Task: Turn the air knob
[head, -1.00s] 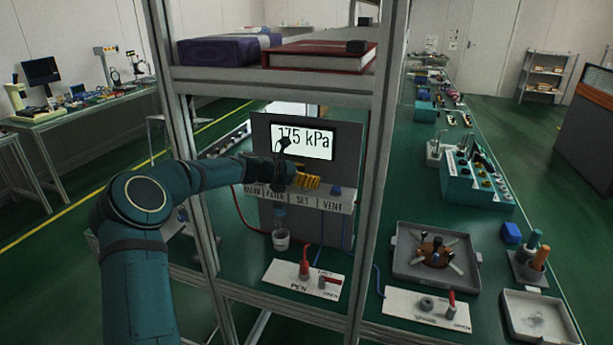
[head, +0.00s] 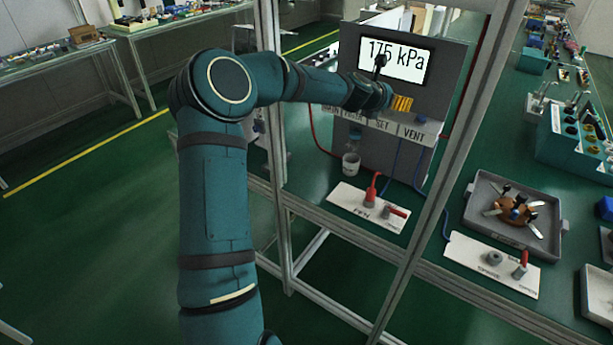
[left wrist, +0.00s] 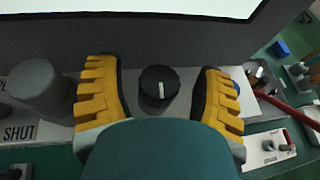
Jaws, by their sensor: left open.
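The air knob (left wrist: 158,88) is black and round with a white pointer line, in the middle of the left wrist view. My left gripper (left wrist: 160,75) has its two yellow fingers open, one on each side of the knob, with a gap showing on both sides. In the head view my left gripper (head: 402,103) is at the grey panel (head: 453,75), by the SET and VENT labels. There it hides the knob. The display (head: 396,60) above reads 175 kPa. My right gripper is in neither view.
A grey cylinder (left wrist: 40,88) stands left of the fingers. A metal post (head: 445,170) rises in front of the bench. White plates with red levers (head: 371,190) and a grey tray (head: 480,207) lie on the green bench.

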